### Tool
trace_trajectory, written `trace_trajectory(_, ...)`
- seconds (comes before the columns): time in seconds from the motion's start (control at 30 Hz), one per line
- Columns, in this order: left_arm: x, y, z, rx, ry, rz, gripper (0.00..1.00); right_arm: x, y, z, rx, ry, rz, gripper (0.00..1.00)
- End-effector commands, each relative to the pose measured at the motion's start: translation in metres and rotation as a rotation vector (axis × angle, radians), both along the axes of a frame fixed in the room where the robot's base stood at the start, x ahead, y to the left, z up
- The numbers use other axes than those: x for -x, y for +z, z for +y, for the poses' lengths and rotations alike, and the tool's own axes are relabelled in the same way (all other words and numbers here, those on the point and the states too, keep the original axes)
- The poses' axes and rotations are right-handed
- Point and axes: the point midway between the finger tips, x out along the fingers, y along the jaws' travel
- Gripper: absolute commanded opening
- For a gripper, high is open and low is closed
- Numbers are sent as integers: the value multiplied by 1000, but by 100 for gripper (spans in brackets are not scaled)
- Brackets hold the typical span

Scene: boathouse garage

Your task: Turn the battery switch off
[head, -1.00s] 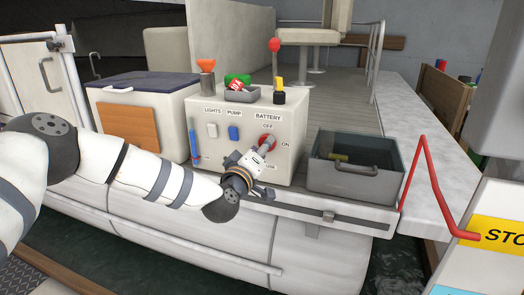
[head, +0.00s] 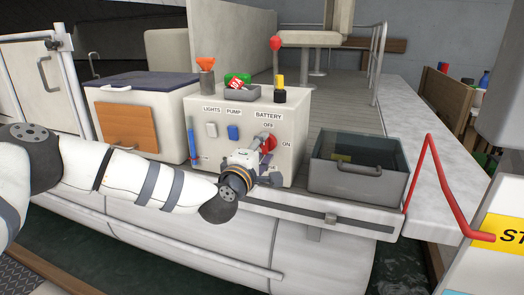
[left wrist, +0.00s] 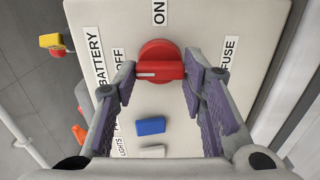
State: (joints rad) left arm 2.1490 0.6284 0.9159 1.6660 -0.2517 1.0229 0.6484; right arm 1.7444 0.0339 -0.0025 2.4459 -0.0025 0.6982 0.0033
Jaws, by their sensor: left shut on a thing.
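The battery switch is a round red knob (head: 269,143) on the front of the pale console (head: 295,120), between the OFF and ON labels. In the left wrist view the red knob (left wrist: 158,53) shows its raised grip bar lying crosswise. The white mark on the bar is at its left end, towards the OFF label (left wrist: 118,62). My left gripper (head: 263,152) is at the knob, its fingers partly hidden by the wrist. In the left wrist view its fingertips (left wrist: 159,75) are shut on the two ends of the bar. My right gripper is not in view.
A blue switch (head: 233,132) and a white switch (head: 211,130) sit left of the knob. A grey bin (head: 375,185) stands close on the right. A red rail (head: 440,180) rises at the right.

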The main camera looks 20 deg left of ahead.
Motion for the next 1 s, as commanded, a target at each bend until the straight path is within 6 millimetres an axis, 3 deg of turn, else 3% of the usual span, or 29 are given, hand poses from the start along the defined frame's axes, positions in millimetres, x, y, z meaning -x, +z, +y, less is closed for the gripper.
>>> trace_trajectory(0.53, 1, -1, -2, 23, -5, 5, 10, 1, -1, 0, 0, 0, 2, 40)
trace_trajectory(0.57, 1, -1, -2, 23, -5, 5, 43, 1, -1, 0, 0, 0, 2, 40)
trace_trajectory(0.63, 1, -1, -2, 23, -4, 5, 58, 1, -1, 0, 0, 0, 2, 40)
trace_trajectory(1.0, 8, -1, -1, 21, -4, 4, 58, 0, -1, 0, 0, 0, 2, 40)
